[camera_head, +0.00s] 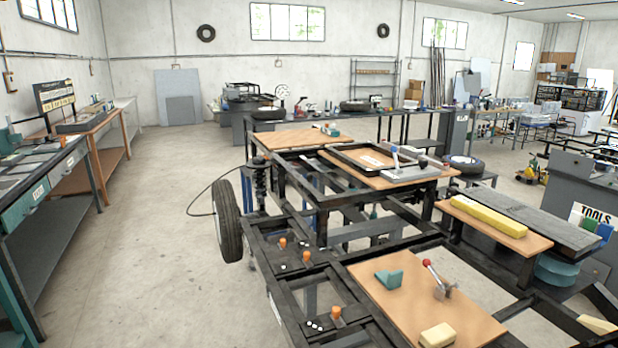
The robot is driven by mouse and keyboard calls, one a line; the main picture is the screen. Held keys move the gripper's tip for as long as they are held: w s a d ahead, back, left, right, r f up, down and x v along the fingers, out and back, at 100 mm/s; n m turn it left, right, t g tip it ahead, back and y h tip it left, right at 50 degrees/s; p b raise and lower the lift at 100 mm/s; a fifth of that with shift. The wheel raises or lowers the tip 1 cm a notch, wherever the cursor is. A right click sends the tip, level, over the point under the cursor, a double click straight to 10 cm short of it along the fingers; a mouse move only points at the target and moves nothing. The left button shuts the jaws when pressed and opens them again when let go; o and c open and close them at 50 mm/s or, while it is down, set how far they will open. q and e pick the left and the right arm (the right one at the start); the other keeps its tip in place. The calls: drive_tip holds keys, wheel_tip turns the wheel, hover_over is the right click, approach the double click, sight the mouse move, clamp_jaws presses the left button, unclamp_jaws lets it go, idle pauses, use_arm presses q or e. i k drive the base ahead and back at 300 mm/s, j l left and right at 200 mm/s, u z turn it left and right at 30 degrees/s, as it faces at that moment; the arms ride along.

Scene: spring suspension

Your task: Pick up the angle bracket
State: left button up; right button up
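A small teal angled piece, which looks like the angle bracket (389,279), rests on the near wooden board (385,312) in the lower middle. It lies on the left part of the board, apart from the other things there. Neither of my grippers shows in the head view.
On the same board stand a red-knobbed lever clamp (443,291) and a pale yellow block (437,336). A dark metal frame (290,262) carries the boards, with a tire (229,222) at its left. A long yellow bar (489,216) lies at right. The left floor is clear.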

sight(391, 280)
drive_tip(key=i+j, duration=0.25)
drive_tip(key=i+j+z, duration=0.45)
drive_tip(key=j+z, duration=0.15)
drive_tip(key=i+j+z, duration=0.15)
drive_tip(key=j+z, duration=0.15)
drive_tip(key=j, duration=0.1)
